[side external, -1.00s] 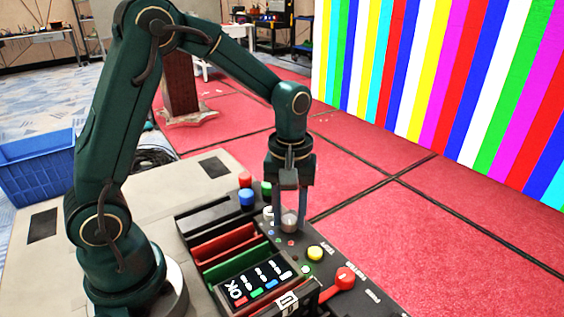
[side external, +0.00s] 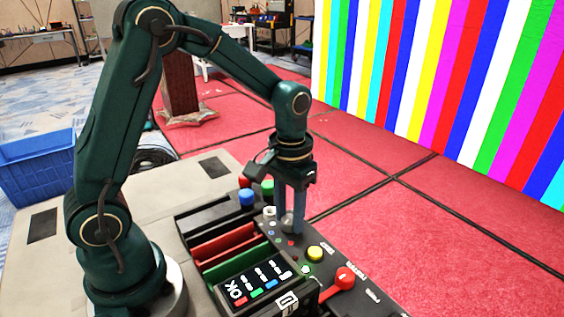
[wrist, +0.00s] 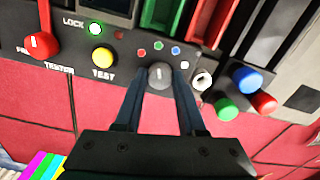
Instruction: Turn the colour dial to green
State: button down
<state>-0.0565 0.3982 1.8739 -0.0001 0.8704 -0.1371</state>
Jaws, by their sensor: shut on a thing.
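The colour dial (wrist: 160,75) is a small grey knob on the dark console, with a short white mark on its face. Red, green, blue and pale dots arc above it in the wrist view. The mark points up, roughly at the green dot (wrist: 157,45). My gripper (wrist: 160,80) points down and its two fingers are shut on the dial, one on each side. In the side external view my gripper (side external: 288,222) is low over the console, and its fingers mostly hide the dial.
A yellow test button (wrist: 103,56) and a red tester lever (wrist: 40,45) are left of the dial. A metal socket (wrist: 202,80) and blue (wrist: 249,80), green and red buttons are right. A lit screen (side external: 255,282) shows OK. A blue crate (side external: 38,165) stands far left.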

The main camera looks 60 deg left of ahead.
aim_at(289, 219)
dwell(0.3)
jog(key=shift+r, duration=0.1)
jog(key=c, duration=0.5)
grip_release()
jog(key=shift+r, duration=2.55)
